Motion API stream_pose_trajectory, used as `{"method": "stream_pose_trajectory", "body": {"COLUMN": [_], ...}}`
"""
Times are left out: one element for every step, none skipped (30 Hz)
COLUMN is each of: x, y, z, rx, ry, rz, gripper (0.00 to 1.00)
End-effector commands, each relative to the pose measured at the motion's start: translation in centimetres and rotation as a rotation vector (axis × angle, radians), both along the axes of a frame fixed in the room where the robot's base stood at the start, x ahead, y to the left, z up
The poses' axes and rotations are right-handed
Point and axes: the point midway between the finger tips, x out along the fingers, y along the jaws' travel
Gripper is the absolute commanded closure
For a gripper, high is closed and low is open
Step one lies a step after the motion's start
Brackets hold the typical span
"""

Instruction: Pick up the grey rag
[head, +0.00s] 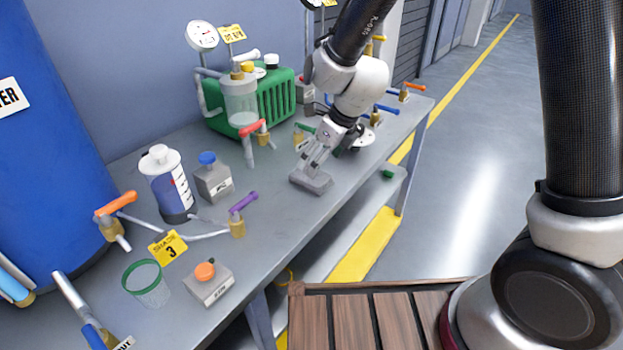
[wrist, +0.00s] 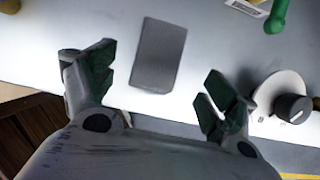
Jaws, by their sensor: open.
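The grey rag (head: 311,181) lies flat on the grey bench near its front edge in the head view. In the wrist view the rag (wrist: 158,55) is a plain grey rectangle, slightly tilted. My gripper (head: 314,165) is over the rag in the head view, its fingers pointing down toward it. In the wrist view my gripper (wrist: 158,82) is open, with its green-padded fingertips spread wide on either side of the rag. Nothing is between the fingers in their grip. I cannot tell the exact height of the fingertips above the rag.
A green-handled valve (wrist: 277,14) and a round white base with a dark knob (wrist: 290,107) stand near the right finger. A green ribbed machine (head: 280,98) stands behind. A grey bottle (head: 213,178) and a purple-handled valve (head: 238,218) stand left. Bench around the rag is clear.

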Motion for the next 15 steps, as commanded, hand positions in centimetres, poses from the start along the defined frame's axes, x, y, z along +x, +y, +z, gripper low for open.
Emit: {"method": "stream_pose_trajectory", "body": {"x": [0.1,0.2,0.3,0.3,0.4,0.5,0.6,0.6,0.8,0.9,1.0,1.1,1.1,1.2,1.2], "y": [0.2,0.3,0.4,0.6,0.7,0.8,1.0,1.2,1.4,1.5,1.6,1.7,1.8,1.9,1.9], "z": [-0.6,-1.0,-1.5,-1.8,-2.3,-2.9,-3.4,-3.9,-4.4,-4.8,-5.1,-5.5,-5.7,-5.9,-5.9], "rx": [-0.001,-0.002,-0.001,-0.001,-0.003,-0.003,-0.003,-0.003,-0.003,-0.003,-0.002,-0.002,-0.001,-0.001,-0.001], "ry": [0.001,0.001,0.002,0.002,0.002,0.002,0.001,0.003,0.001,0.001,0.001,0.000,0.000,0.000,-0.002], "rz": [0.000,0.000,0.001,0.001,0.001,0.001,0.002,0.001,0.002,0.002,0.002,0.003,0.003,0.002,0.002], "gripper": [0.14,0.14,0.14,0.14,0.14,0.14,0.14,0.14,0.14,0.14,0.14,0.14,0.14,0.14,0.14]}}
